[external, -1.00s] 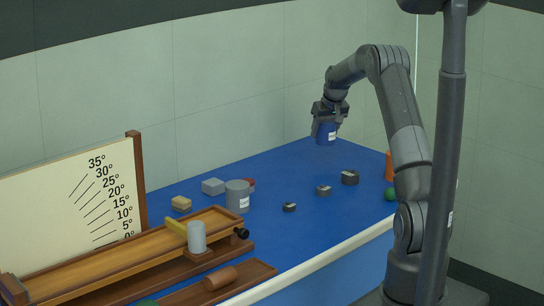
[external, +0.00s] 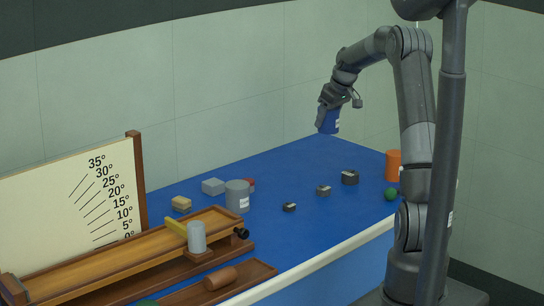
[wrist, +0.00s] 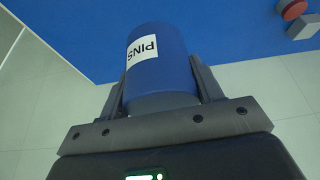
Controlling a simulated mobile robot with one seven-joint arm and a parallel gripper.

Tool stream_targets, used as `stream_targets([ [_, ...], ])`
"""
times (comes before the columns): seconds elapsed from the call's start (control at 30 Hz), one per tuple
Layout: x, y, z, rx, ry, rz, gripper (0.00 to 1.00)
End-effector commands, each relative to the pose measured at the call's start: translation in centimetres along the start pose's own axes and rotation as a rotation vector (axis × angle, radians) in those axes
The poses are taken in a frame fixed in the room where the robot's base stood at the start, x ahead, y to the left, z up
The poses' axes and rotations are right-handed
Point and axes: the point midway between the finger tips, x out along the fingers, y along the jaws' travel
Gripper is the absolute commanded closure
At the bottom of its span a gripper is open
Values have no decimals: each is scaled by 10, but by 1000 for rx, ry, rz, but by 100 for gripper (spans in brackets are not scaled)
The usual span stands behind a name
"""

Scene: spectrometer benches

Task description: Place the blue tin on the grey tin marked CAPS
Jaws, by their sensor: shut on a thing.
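My gripper (external: 329,112) is shut on the blue tin (external: 329,123) and holds it in the air above the far part of the bench, slightly tilted. In the wrist view the blue tin (wrist: 158,65) sits between my two fingers (wrist: 160,88), with a white label reading PINS. A grey tin (external: 238,192) with a white label stands upright on the blue bench top, left of and below my gripper in the external view. Its label is too small to read. The grey tin does not show in the wrist view.
A red object (external: 250,184) and a grey-blue block (external: 213,186) sit close by the grey tin. A wooden ramp (external: 130,258) with a pale cylinder (external: 196,238) stands in front. Several dark weights (external: 349,178), an orange cylinder (external: 393,164) and a green ball (external: 391,194) are rightward.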

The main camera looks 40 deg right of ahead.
Motion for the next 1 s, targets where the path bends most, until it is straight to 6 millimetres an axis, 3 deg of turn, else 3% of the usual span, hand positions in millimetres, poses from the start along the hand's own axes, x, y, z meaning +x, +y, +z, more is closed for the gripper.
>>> stream_targets([
  [0.03,-6,-27,-5,-93,3,-38,66],
  [0.2,-25,-118,-11,-445,2,-185,66],
  [0.4,-48,-212,-3,-826,0,-342,66],
  [0.53,-59,-252,5,-998,0,-413,66],
  [0.73,-63,-283,12,-1118,0,-465,66],
  [1.0,-23,-330,-1,-1131,0,-472,66],
])
